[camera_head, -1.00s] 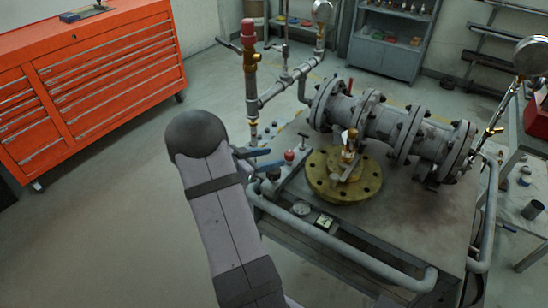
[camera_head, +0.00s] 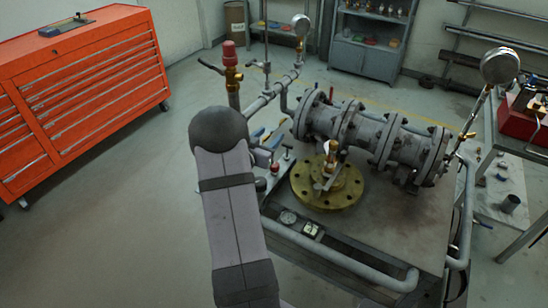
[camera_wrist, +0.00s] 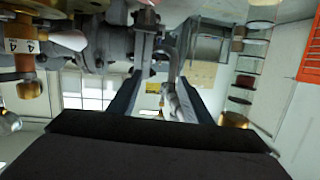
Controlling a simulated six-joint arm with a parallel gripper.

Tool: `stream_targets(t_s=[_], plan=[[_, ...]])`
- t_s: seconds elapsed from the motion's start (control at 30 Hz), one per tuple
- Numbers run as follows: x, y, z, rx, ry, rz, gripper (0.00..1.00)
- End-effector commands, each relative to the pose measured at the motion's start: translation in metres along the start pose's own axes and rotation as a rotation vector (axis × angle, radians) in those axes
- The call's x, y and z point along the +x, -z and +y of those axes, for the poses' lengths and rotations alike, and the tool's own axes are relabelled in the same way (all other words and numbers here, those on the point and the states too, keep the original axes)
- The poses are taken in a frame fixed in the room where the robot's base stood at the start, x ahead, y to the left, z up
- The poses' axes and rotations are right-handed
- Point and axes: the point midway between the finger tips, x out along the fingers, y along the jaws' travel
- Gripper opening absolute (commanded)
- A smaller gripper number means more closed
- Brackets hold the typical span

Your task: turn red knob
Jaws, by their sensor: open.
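A red capped knob (camera_head: 229,49) tops a brass fitting on an upright pipe left of the gate valve. A second, small red knob (camera_head: 275,168) sits low by the bench's left edge, beside my arm. I cannot tell which one the task means. My gripper (camera_head: 266,138) is largely hidden behind my dark round wrist joint in the head view; only bits of its bluish fingers show. In the wrist view my gripper (camera_wrist: 160,75) has its two fingers spread apart, with grey metal parts between or beyond them. No red knob is clearly seen between the fingers.
The grey flanged gate valve (camera_head: 370,135) lies across the bench, with a brass flange (camera_head: 327,196) in front of it. A bent grey rail (camera_head: 345,262) runs along the bench front. An orange tool cabinet (camera_head: 85,90) stands at left. Open floor lies between.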

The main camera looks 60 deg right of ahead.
Motion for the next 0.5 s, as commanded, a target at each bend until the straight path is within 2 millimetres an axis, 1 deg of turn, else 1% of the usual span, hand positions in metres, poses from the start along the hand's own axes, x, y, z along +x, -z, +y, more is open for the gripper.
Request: stream_targets(t_s=[0.03, 0.2, 0.27, 0.37, 0.5], plan=[[0.004, 0.010, 0.002, -0.010, 0.034, -0.001, 0.45], [0.014, 0.016, -0.007, -0.025, 0.179, -0.057, 0.45], [0.016, 0.013, -0.012, -0.027, 0.231, -0.105, 0.45], [0.017, 0.004, -0.019, -0.033, 0.297, -0.205, 0.45], [0.015, -0.008, -0.022, -0.050, 0.342, -0.337, 0.45]])
